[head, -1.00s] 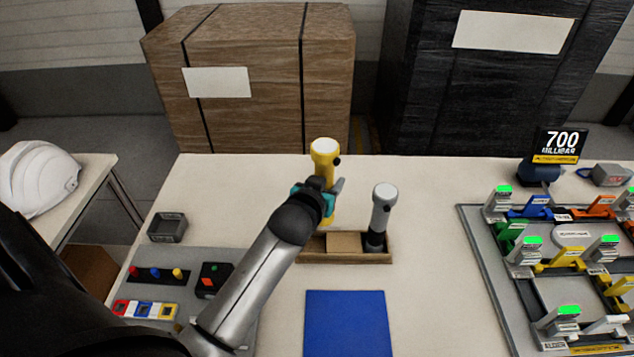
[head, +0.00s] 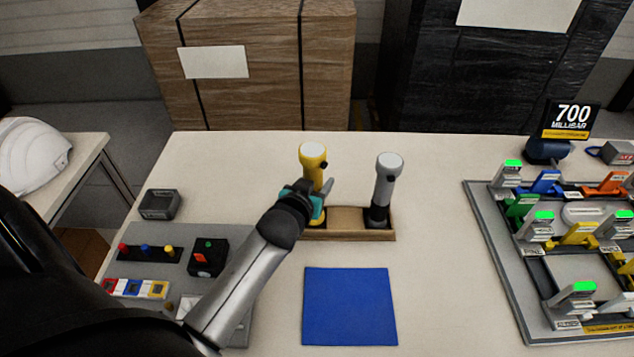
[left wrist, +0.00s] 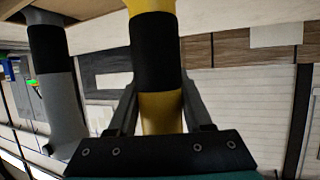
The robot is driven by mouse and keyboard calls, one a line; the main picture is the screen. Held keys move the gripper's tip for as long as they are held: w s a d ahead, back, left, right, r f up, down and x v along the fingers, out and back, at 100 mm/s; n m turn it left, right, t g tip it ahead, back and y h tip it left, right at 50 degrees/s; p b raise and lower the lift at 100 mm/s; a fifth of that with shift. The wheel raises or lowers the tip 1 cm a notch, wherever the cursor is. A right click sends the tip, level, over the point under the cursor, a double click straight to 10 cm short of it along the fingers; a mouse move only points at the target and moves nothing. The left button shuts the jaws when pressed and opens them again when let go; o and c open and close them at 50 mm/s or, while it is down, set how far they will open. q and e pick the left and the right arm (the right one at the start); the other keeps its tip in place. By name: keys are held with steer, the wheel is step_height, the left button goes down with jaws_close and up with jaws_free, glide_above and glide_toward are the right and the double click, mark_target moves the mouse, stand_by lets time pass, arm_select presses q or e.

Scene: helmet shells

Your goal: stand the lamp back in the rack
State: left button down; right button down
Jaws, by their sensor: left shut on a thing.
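The yellow lamp (head: 312,160) with a white top stands about upright at the left end of the wooden rack (head: 346,236). My left gripper (head: 318,193) is shut around its body from the near left side. In the left wrist view the lamp (left wrist: 155,65), with its black band, lies between the two fingers (left wrist: 158,100). The lamp's foot is mostly hidden by the gripper, so I cannot tell whether it rests on the rack's floor. A grey lamp (head: 384,185) stands upright at the rack's right end. My right gripper is not in view.
A blue mat (head: 349,305) lies in front of the rack. A grey panel with a switch box (head: 208,257) and a small grey bin (head: 159,204) are at left. A fixture board (head: 500,270) fills the right. The table behind the rack is clear.

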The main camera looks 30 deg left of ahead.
arm_select(q)
steer(key=shift+f+b, duration=0.5)
steer(key=shift+f, duration=0.15)
steer(key=shift+f+b, duration=0.3)
steer(key=shift+f, duration=0.25)
steer(key=shift+c, duration=1.2)
jaws_free()
steer(key=shift+s, duration=0.1)
steer(key=p+v, duration=0.3)
steer(key=v, duration=1.2)
